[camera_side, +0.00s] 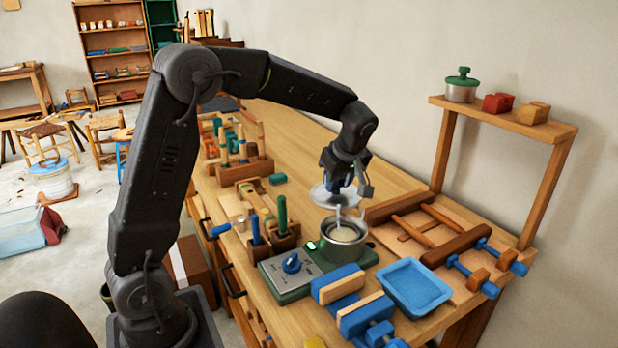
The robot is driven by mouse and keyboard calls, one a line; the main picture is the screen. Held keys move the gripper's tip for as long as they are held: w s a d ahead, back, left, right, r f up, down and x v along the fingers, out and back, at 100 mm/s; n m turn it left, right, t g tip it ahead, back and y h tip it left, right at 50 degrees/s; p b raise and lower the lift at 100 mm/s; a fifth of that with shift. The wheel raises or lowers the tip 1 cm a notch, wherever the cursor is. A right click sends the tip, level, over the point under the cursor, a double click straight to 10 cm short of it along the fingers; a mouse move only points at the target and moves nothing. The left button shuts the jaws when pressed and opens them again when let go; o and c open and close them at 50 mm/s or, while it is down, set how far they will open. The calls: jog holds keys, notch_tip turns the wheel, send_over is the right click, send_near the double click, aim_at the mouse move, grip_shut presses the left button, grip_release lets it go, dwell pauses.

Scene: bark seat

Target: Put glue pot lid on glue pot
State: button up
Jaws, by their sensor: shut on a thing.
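My gripper (347,184) is shut on a pale metal lid (326,198), the glue pot lid. It holds the lid above the glue pot (327,243), apart from it; the lid looks slightly tilted. The glue pot is a round metal pot, open at the top, with pale contents. It stands on a green heater base (296,291) with a blue knob and a lit green light. A thin pale streak shows between lid and pot; I cannot tell what it is. The gripper's fingers hide part of the lid's top.
A blue tray (414,286), blue-and-wood clamps (338,284) and a wooden frame with clamps (455,244) crowd the right of the pot. Tool racks (285,240) stand to its left. A raised shelf (560,132) holds a green-lidded pot (461,92) and small blocks.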

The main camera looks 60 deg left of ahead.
aim_at(349, 201)
jog(key=d, duration=0.3)
jog(key=shift+w+d+r, duration=0.1)
jog(key=shift+d+r, duration=0.15)
jog(key=shift+r, duration=0.15)
jog(key=shift+f, duration=3.3)
jog(key=shift+f, duration=0.6)
jog(key=o, duration=1.3)
jog(key=shift+r, duration=3.5)
jog(key=shift+r, duration=0.1)
